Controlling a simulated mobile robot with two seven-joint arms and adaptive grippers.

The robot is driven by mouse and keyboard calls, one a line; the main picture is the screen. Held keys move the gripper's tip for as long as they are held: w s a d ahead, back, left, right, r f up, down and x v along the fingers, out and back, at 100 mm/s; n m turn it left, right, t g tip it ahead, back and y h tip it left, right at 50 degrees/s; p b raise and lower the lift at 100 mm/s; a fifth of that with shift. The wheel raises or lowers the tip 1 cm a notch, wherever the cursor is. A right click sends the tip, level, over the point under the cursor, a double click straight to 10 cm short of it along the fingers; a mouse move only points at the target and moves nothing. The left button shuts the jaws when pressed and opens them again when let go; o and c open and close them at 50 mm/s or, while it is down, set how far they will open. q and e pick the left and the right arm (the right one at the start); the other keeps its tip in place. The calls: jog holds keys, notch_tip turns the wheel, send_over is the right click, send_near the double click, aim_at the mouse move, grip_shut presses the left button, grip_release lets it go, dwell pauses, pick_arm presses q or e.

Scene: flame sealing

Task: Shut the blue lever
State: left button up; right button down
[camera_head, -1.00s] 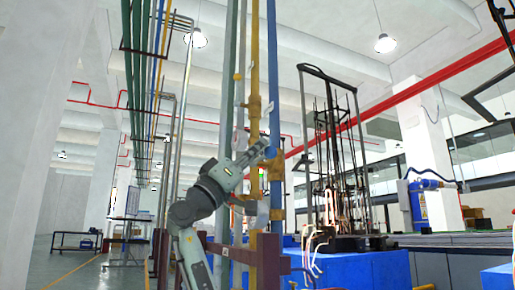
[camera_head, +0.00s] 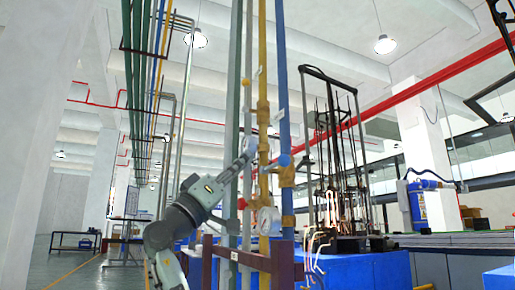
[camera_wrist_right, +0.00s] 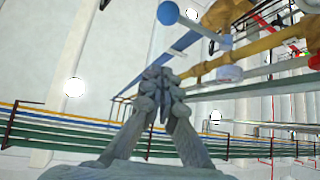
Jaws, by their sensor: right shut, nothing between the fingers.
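The blue lever has a round blue end (camera_head: 284,160) in front of the brass valve fittings, between the yellow pipe (camera_head: 263,60) and the blue pipe (camera_head: 282,80). In the right wrist view the blue ball end (camera_wrist_right: 168,13) is at the top, with a pale bar running from it to the yellow fittings. My right gripper (camera_head: 249,145) is at the left of the yellow pipe, slightly above and left of the ball. In the right wrist view its fingers (camera_wrist_right: 158,88) are together and empty, apart from the ball. My left gripper is not in view.
A round gauge (camera_head: 268,220) and a small red knob (camera_head: 241,203) sit low on the pipes. A dark red rail (camera_head: 245,258) crosses in front below. Green and grey pipes stand close to my arm. A black frame rig (camera_head: 335,150) stands behind at the right.

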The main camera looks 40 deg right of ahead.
jog(key=shift+w+a+f, duration=0.3)
jog(key=shift+a+f, duration=0.55)
jog(key=shift+f, duration=0.1)
